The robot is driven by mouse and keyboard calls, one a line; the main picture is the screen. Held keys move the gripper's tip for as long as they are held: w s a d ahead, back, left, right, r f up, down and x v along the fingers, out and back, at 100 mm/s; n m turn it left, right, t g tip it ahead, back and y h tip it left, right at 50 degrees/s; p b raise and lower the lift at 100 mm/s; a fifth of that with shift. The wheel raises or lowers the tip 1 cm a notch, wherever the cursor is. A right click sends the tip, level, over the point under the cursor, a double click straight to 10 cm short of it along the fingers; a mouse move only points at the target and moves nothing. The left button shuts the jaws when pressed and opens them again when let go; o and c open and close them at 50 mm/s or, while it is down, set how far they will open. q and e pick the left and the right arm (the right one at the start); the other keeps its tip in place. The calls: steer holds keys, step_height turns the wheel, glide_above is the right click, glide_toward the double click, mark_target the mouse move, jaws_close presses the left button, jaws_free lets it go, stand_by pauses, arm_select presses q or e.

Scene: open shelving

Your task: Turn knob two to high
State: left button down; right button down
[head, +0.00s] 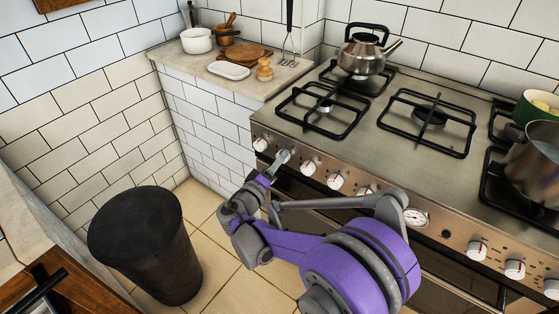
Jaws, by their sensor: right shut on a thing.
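The stove (385,115) has a steel front panel with a row of white knobs with red marks. The first knob (260,144) is at the far left of the row. My right gripper (279,161) reaches the panel just right of it and is shut on the second knob, which the fingers mostly cover, so its setting cannot be read. The third knob (309,168) and fourth knob (335,181) show to the right, clear of the gripper. My left gripper is not in view.
A kettle (362,55) stands on the back left burner. A steel pot (533,160) and green pot (540,107) are at the right. A black bin (140,240) stands on the floor at the left. The counter (220,80) holds dishes and boards.

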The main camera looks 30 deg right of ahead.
steer(key=n+p, duration=0.1)
steer(key=n, duration=0.4)
steer(key=n+g+p, duration=0.1)
steer(key=n, duration=0.4)
steer(key=shift+w+r+n+g, duration=0.1)
steer(key=shift+r+n+g, duration=0.05)
steer(key=shift+n+g, duration=0.2)
steer(key=shift+n, duration=0.25)
steer(key=shift+c, duration=1.8)
jaws_free()
steer(key=p+v, duration=0.1)
steer(key=v, duration=1)
steer(key=shift+r+p, duration=0.2)
steer(key=shift+p, duration=0.1)
steer(key=shift+d+y, duration=0.1)
steer(key=shift+y, duration=0.2)
